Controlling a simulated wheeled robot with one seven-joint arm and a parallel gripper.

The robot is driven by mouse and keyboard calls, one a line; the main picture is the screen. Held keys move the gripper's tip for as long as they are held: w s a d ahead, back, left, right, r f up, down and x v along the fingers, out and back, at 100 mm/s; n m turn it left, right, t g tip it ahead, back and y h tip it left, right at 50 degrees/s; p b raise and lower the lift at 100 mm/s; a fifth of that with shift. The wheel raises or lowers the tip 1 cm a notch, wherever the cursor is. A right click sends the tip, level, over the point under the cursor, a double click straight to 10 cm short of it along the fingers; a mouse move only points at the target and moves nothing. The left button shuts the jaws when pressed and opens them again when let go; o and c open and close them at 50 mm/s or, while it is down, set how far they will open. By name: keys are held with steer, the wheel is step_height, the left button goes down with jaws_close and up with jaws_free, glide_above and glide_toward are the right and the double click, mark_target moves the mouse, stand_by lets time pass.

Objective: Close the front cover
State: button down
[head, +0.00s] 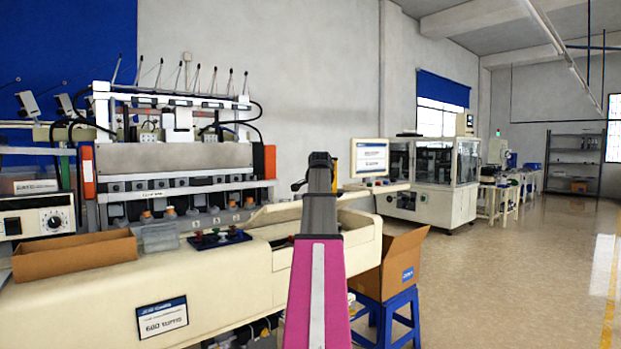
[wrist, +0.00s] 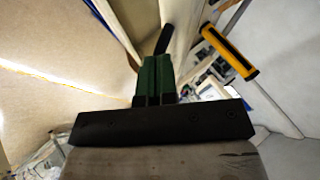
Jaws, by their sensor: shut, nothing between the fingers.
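A long cream panel (head: 375,188), which looks like the front cover, stands tilted up at the right end of the cream machine (head: 230,275). I cannot tell for sure that it is the cover. My gripper (head: 320,160) is in front of this panel in the head view and hides part of it. In the wrist view my gripper (wrist: 163,42) is shut and empty, its fingers beside a narrow cream edge (wrist: 182,22). I cannot tell if they touch it. A yellow and black bar (wrist: 230,52) is to the right of the fingers.
An open cardboard box (head: 75,255), a clear bin (head: 160,237) and a dark tray of coloured parts (head: 218,239) sit on the machine top. Another cardboard box (head: 393,262) stands on a blue stool (head: 385,315) at right. The floor (head: 520,260) farther right is clear.

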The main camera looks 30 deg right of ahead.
steer(key=s+f+t, duration=0.2)
steer(key=f, duration=0.6)
steer(key=s+f+m+t, duration=0.1)
steer(key=s+f+t, duration=0.1)
steer(key=f, duration=0.6)
steer(key=shift+s+d+f, duration=0.2)
steer(key=shift+s+f, duration=0.15)
steer(key=shift+f, duration=0.05)
steer(key=shift+r, duration=0.1)
steer(key=v, duration=1.3)
steer(key=shift+r, duration=0.35)
steer(key=shift+w, duration=0.15)
